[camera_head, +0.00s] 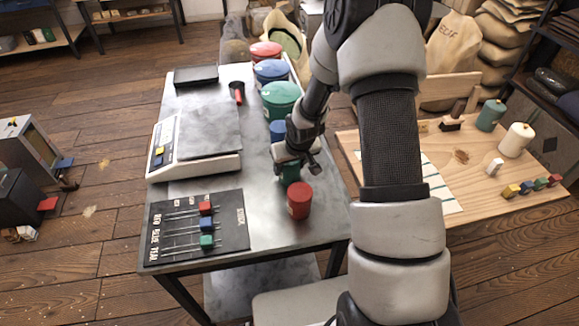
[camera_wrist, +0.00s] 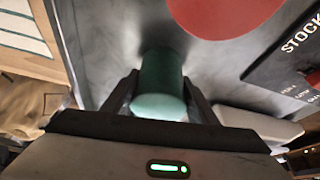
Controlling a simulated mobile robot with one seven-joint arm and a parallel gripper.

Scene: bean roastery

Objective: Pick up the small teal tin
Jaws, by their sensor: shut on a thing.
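The small teal tin (camera_wrist: 160,82) stands between the two fingers of my gripper (camera_wrist: 160,100) in the wrist view, with a finger against each side. In the head view my gripper (camera_head: 292,168) is low over the metal table (camera_head: 262,205), and only a dark teal bit of the tin (camera_head: 290,174) shows beneath it. I cannot tell whether the tin touches the table. A small red tin (camera_head: 299,201) stands just in front of it and also shows in the wrist view (camera_wrist: 225,12). A small blue tin (camera_head: 278,131) stands behind my gripper, partly hidden.
Larger green (camera_head: 281,97), blue (camera_head: 271,70) and red (camera_head: 265,51) tins line the table's back right. A scale (camera_head: 205,140) and a black stock board (camera_head: 200,228) with coloured sliders lie to the left. A wooden table (camera_head: 455,185) stands to the right.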

